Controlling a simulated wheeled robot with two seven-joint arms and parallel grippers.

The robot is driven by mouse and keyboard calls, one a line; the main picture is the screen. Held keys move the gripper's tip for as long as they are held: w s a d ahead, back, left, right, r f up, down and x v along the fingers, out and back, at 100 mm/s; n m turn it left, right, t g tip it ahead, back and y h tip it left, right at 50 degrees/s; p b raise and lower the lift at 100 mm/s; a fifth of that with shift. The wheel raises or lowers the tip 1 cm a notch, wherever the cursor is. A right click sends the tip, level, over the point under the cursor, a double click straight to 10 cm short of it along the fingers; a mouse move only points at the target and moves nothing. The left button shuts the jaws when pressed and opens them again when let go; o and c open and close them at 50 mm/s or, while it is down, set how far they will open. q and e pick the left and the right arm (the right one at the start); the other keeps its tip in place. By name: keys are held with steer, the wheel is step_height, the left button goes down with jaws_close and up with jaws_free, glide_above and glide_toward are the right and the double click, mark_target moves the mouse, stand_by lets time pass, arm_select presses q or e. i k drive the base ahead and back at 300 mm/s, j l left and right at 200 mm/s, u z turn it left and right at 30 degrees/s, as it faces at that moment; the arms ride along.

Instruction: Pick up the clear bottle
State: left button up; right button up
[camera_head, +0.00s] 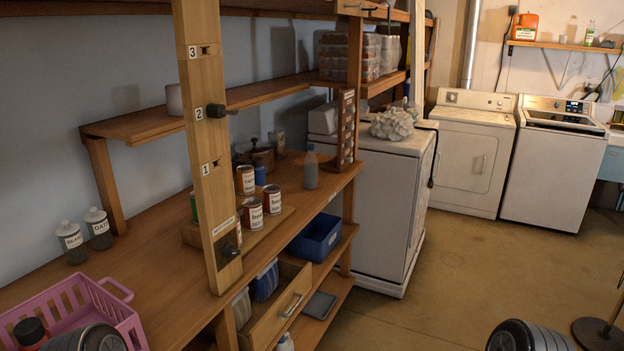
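A clear bottle (311,170) with a bluish cap stands upright on the wooden workbench (160,262), to the right of several cans and left of a dark upright rack. It is apart from the cans. Parts of my arms show at the bottom left and bottom right edges, far from the bottle. Neither gripper's fingers are in view.
Several labelled cans (245,180) stand left of the bottle. A wooden post (205,100) rises at the bench's front. A pink basket (75,310) and two labelled jars (98,228) are at left. A drawer (275,305) is open below.

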mark_target(310, 161)
steer(key=i+l+z, duration=0.2)
steer(key=i, duration=0.45)
steer(key=i+j+z, duration=0.2)
steer(key=i, duration=0.45)
steer(key=i+z, duration=0.15)
steer(key=i, duration=0.5)
steer(key=i+j+z, duration=0.2)
steer(key=i, duration=0.45)
